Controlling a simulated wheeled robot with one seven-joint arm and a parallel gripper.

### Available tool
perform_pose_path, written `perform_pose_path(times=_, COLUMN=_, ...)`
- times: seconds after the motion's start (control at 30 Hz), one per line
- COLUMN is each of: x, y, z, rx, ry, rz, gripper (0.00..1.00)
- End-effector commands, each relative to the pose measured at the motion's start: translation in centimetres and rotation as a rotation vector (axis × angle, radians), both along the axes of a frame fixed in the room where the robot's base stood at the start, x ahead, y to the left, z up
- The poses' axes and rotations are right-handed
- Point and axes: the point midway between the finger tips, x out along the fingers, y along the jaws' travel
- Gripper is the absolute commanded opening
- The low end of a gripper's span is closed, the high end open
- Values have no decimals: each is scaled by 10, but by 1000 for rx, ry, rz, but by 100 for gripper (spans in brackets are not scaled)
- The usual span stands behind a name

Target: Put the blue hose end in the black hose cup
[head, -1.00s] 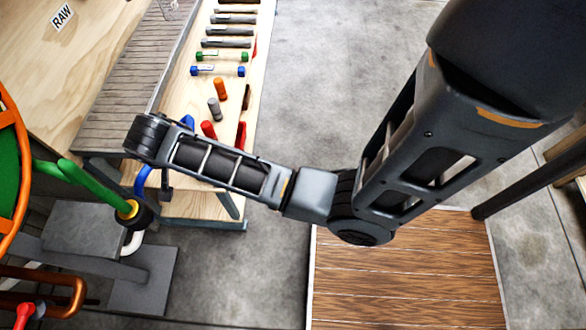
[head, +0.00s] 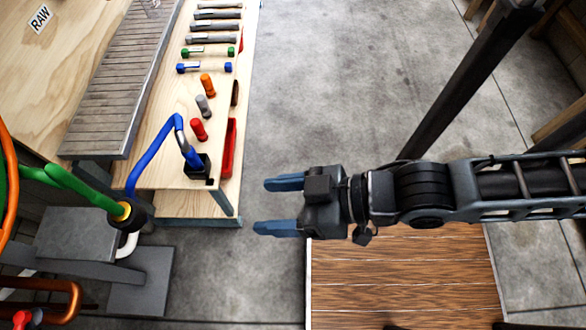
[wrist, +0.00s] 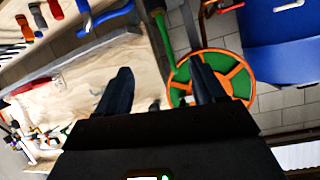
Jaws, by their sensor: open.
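The blue hose (head: 153,153) arches up over the near end of the wooden bench. Its end points down into the black hose cup (head: 203,171) at the bench corner, and the lowest part of the end is hidden by the cup's wall. My gripper (head: 262,206) is open and empty, to the right of the cup and clear of the hose, over the floor beside the bench. In the wrist view, the two fingers of my gripper (wrist: 161,72) are spread with nothing between them.
Red, grey and orange upright pegs (head: 205,105) stand along the bench behind the cup. A red tray (head: 228,148) lies at the bench's right edge. A green hose (head: 85,188) runs at the left. A dark post (head: 470,85) stands at right; grey floor (head: 330,90) is open between.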

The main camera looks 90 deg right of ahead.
Motion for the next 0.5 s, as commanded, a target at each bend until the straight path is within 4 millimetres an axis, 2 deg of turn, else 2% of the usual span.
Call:
perform_pose_path(times=0.03, x=-12, y=-5, z=17, rx=-41, ry=-28, rz=32, gripper=69)
perform_pose_path(times=0.1, x=-20, y=-10, z=37, rx=-90, ry=-69, rz=62, gripper=69)
perform_pose_path(times=0.2, x=-27, y=-15, z=56, rx=-138, ry=-109, rz=92, gripper=69)
perform_pose_path(times=0.3, x=-30, y=-17, z=65, rx=-160, ry=-128, rz=104, gripper=69)
perform_pose_path(times=0.5, x=-30, y=-18, z=67, rx=-163, ry=-133, rz=105, gripper=69)
